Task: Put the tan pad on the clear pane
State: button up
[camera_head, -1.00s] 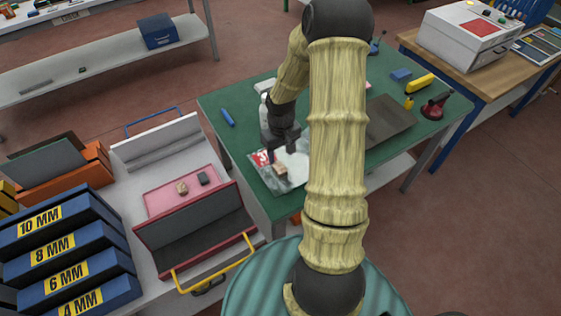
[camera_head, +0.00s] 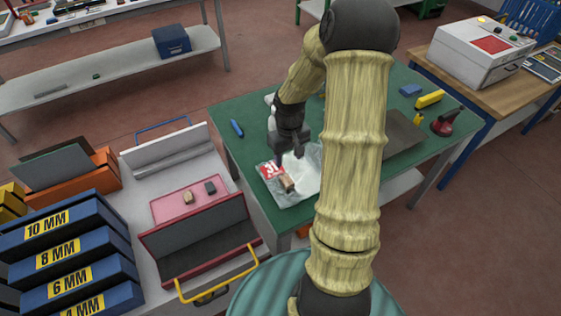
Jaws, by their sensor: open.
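The tan pad (camera_head: 287,184) is a small tan-brown block. It lies on the clear pane (camera_head: 302,195), a see-through sheet with a red label on the green table. My gripper (camera_head: 289,160) is open and empty, just above and behind the pad, with a small gap seeming to part them. My arm hides the right part of the pane.
A pink tray (camera_head: 165,212) at left holds a beige block (camera_head: 188,197) and a dark grey block (camera_head: 210,187). A blue marker (camera_head: 237,128) lies on the table's left side. A red suction cup (camera_head: 447,122) and a yellow tool (camera_head: 430,99) are at right.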

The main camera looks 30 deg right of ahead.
jog(key=s+a+r+t, duration=0.2)
jog(key=s+a+r, duration=0.8)
jog(key=a, duration=0.3)
jog(key=shift+s+a+t, duration=0.2)
jog(key=shift+s+t, duration=0.1)
jog(key=shift+s, duration=0.45)
